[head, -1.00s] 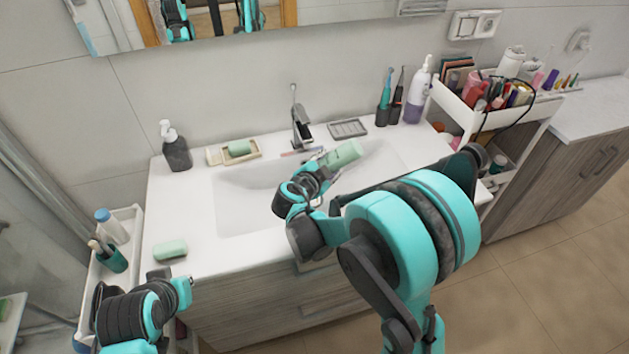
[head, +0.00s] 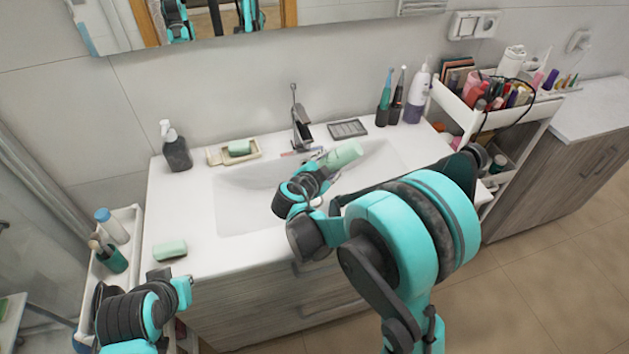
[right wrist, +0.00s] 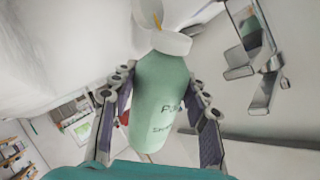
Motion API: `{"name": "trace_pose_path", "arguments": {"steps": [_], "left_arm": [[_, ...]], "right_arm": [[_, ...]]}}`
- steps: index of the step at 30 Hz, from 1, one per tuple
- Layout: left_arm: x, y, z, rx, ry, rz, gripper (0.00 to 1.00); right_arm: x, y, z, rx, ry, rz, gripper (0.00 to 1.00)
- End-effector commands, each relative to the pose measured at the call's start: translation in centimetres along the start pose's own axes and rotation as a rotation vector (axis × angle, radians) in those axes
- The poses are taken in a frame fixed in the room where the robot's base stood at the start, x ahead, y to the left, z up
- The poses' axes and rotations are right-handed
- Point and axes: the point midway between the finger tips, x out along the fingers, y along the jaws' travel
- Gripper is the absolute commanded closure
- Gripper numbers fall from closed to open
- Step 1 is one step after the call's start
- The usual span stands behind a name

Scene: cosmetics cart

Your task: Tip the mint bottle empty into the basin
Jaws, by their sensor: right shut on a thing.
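The mint bottle (head: 343,154) is held above the white basin (head: 236,208), tilted far from upright. My right gripper (head: 318,172) is shut on it. In the right wrist view the mint bottle (right wrist: 160,92) lies between the two fingers, with dark lettering on its side. Its white neck end (right wrist: 165,42) points away from the palm, over a white surface, and a small orange-yellow streak shows there. I cannot tell whether anything is flowing out. My left gripper (head: 184,291) is low at the left, in front of the counter; its fingers do not show clearly.
The faucet (head: 300,122) stands behind the basin. A dark soap dispenser (head: 175,148), a soap dish (head: 218,158) and toothbrushes (head: 390,98) line the back. A green soap bar (head: 170,250) lies at the front left. A full cosmetics cart (head: 500,105) stands right.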

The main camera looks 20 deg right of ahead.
Motion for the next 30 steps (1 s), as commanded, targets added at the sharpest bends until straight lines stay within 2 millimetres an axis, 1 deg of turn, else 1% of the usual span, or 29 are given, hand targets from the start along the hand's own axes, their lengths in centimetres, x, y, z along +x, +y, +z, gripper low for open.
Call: {"name": "trace_pose_path", "arguments": {"steps": [2,4,6,7,11,17,30], "left_arm": [[-0.7,0.0,-0.5,0.000,0.000,0.000,1.00],[-2.0,0.0,-1.4,0.000,0.000,0.000,1.00],[-2.4,0.0,-1.8,0.000,0.000,0.000,1.00],[-2.4,0.0,-1.8,0.000,0.000,0.000,1.00],[-2.2,0.0,-1.6,0.000,0.000,0.000,1.00],[-2.4,0.0,-1.7,0.000,0.000,0.000,1.00],[-2.5,0.0,-1.8,0.000,0.000,0.000,1.00]], "right_arm": [[0.1,0.2,-0.5,0.047,-0.028,0.005,0.84],[0.6,0.9,-1.1,0.192,-0.118,0.015,0.84],[1.1,1.6,-0.8,0.315,-0.200,0.020,0.84],[1.2,1.8,-0.5,0.348,-0.223,0.020,0.84],[1.4,2.0,0.1,0.383,-0.253,0.019,0.84],[1.6,2.4,0.1,0.445,-0.291,0.024,0.84],[2.7,4.0,1.1,0.744,-0.489,0.038,0.84]]}}
